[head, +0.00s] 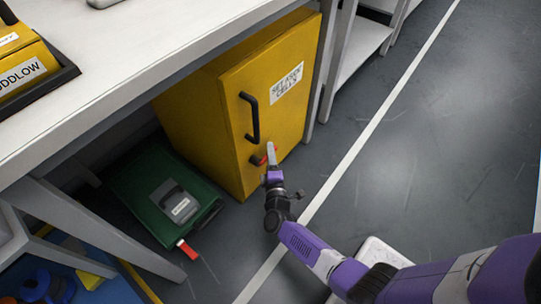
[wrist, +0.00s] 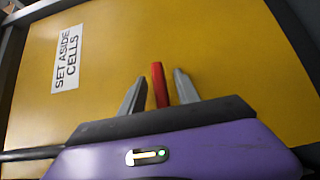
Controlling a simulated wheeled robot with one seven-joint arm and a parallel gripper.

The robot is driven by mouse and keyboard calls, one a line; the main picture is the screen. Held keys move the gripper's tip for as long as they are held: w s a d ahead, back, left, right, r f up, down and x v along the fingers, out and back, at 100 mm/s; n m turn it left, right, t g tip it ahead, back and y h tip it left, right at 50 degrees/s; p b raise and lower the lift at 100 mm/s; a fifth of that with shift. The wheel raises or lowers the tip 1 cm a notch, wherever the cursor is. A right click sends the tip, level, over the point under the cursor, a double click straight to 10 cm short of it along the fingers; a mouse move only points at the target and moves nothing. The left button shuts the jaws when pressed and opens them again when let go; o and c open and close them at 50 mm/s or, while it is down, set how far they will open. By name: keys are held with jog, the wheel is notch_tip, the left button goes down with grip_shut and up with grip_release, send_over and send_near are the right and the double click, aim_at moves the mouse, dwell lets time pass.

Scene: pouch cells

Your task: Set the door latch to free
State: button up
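The yellow cabinet (head: 225,110) stands under the bench, its door closed, with a black bar handle (head: 251,117) and a "SET ASIDE CELLS" label. The latch (head: 258,160) is low on the door below the handle, dark with a red part, partly hidden by my gripper (head: 271,153). In the wrist view the red latch lever (wrist: 159,88) points up the picture between the two grey fingers of my gripper (wrist: 159,76). Narrow gaps show on both sides of the lever, so the fingers are open around it. The lever's lower end is hidden behind my gripper's body.
A green case (head: 150,190) with a grey device on top and a red tag (head: 187,249) lies on the floor left of the cabinet. The white bench top (head: 150,60) overhangs the cabinet. The grey floor (head: 420,150) to the right is clear.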

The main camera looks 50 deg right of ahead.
jog(key=shift+w+d, duration=0.15)
jog(key=shift+w, duration=0.05)
grip_shut()
dwell(1.4)
